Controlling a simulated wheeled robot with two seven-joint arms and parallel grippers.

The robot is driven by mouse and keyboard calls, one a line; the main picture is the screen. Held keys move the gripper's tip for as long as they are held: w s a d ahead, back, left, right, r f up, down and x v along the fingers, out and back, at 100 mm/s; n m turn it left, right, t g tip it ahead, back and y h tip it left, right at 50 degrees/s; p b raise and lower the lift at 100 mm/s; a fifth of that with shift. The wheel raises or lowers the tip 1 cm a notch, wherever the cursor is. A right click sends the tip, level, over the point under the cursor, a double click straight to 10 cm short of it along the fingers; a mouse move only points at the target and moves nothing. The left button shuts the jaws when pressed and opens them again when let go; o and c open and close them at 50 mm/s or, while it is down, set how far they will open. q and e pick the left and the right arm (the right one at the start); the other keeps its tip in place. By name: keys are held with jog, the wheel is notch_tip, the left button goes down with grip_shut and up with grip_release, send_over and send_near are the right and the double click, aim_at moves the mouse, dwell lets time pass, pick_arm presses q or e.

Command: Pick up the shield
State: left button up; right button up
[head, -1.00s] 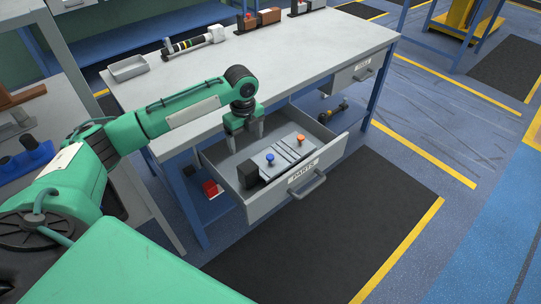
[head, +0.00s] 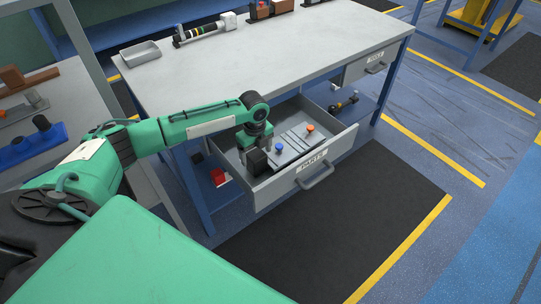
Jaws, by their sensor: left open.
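A grey ribbed plate, which looks like the shield (head: 297,141), lies in the open drawer marked PARTS (head: 262,195). It has a blue knob (head: 279,147) on its left part and an orange knob (head: 310,128) on its right part. My right gripper is out of view.
The workbench top (head: 270,70) above the drawer is mostly clear, with a grey tray (head: 140,54) and a cylindrical tool (head: 205,32) at its back left. A closed TOOLS drawer (head: 372,65) is at the right. A red item (head: 219,177) is on the lower shelf.

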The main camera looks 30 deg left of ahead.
pick_arm(q)
jog(key=shift+f, duration=0.75)
jog(key=c, duration=1.2)
jog(key=shift+c, duration=0.4)
jog(key=shift+r, duration=0.2)
